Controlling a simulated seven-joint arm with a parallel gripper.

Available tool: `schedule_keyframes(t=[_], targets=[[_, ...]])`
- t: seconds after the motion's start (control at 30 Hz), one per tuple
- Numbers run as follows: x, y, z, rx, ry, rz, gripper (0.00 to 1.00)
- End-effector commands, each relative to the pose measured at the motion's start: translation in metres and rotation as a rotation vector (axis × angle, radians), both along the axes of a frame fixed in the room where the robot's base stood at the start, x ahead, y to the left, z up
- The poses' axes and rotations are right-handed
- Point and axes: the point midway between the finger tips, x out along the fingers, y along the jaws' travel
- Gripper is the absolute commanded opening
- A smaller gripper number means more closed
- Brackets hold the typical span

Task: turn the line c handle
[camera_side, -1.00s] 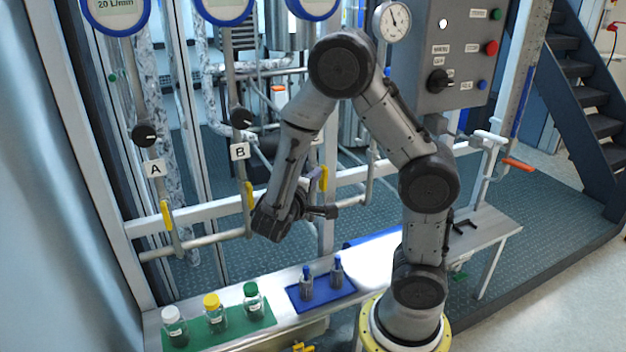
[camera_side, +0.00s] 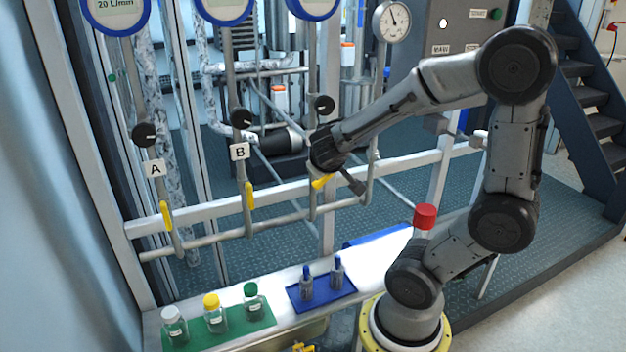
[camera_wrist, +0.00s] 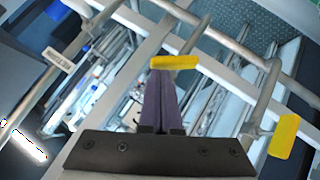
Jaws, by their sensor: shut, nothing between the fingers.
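The line C handle is the yellow bar (camera_side: 323,181) on the pipe right of line B in the side view. It slants there, and the line C label is hidden. In the wrist view the yellow bar (camera_wrist: 174,62) lies crosswise at the tips of my gripper (camera_wrist: 164,74). The purple fingers are together with nothing between them. I cannot tell whether they touch the bar. In the side view my gripper's fingers are hidden by the hand. The line A handle (camera_side: 167,215) and line B handle (camera_side: 250,195) hang upright.
A white rail and pipes run behind the handles. A bench in front carries a green mat (camera_side: 262,323) with capped bottles and a blue tray (camera_side: 318,303) with two small bottles. A control box (camera_side: 440,30) and a red-topped object (camera_side: 425,217) stand to the right.

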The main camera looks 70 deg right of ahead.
Motion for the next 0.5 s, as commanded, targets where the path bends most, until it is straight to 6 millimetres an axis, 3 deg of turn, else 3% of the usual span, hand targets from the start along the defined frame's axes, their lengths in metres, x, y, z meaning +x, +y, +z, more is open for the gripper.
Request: schedule_keyframes(t=[0.3,0.5], targets=[[-0.0106,-0.0105,-0.0006,0.197,-0.201,-0.012,0.00],[-0.0121,-0.0118,-0.0031,0.196,-0.194,-0.002,0.00]])
